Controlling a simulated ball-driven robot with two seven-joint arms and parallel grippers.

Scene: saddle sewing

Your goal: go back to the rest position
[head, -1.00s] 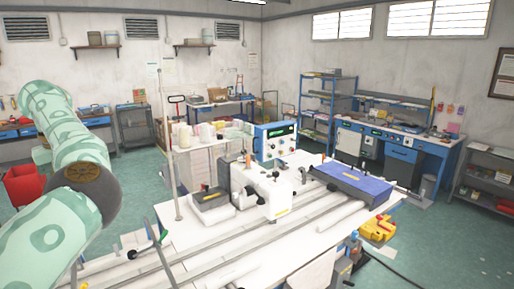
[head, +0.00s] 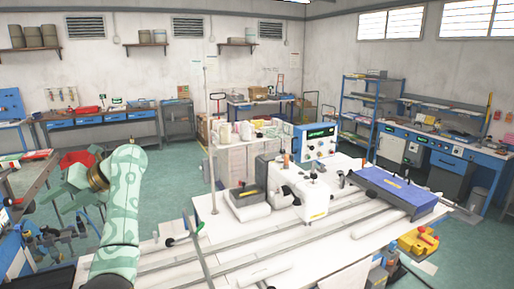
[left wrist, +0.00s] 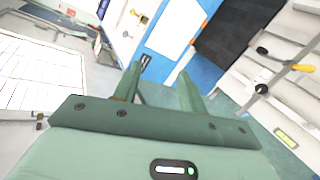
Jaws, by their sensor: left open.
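My left arm comes in at the lower left of the head view, with its pale green patterned links bent at the elbow. My left gripper (head: 62,202) is at the end of it, pointing left and down, small and partly blended with the cluttered bench behind it. In the left wrist view my left gripper (left wrist: 158,78) shows two separate green fingers with nothing between them. It is open and empty. My right gripper is in neither view.
A white worktable (head: 330,224) with rails carries a white sewing machine (head: 312,197), a blue-topped box (head: 395,188) and a control box (head: 315,142). A cluttered bench stands at the far left. Green floor (head: 178,180) is open between them.

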